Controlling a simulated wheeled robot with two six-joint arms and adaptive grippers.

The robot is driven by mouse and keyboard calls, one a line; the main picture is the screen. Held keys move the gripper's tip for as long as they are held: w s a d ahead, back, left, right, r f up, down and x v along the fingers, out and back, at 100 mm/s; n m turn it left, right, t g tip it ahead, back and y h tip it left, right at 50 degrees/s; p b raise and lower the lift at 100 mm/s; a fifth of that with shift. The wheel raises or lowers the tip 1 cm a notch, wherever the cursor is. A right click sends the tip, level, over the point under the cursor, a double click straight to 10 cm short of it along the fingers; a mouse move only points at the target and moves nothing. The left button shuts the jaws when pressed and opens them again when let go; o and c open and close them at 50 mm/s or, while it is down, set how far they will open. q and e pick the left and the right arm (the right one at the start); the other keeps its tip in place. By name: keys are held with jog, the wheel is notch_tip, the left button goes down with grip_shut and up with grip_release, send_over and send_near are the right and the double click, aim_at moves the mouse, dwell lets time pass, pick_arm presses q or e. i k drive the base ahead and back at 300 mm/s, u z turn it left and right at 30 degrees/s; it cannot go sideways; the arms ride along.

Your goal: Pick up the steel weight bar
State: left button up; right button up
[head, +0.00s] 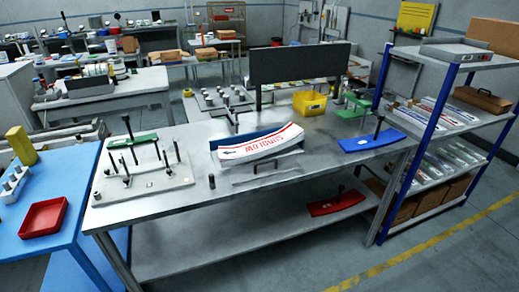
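A grey metal bar with a raised handle (268,179), which looks like the steel weight bar, lies on the metal workbench (225,215) near its front middle. It sits just in front of a curved blue magazine (228,143) holding a stack of white labels with red print (262,146). The bar appears apart from the labels. Nothing is seen holding it. Neither of my grippers shows in the head view.
A white pegged fixture with a green piece (134,139) stands left on the bench. A blue curved piece with a black knob (371,140) lies right; a yellow bin (309,103) stands behind. A red curved piece (335,205) is on the lower shelf. A blue-posted rack (380,205) borders the right.

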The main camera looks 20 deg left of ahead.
aim_at(256, 174)
jog(key=z, duration=0.8)
jog(key=i, duration=1.1)
jog(key=u, duration=0.25)
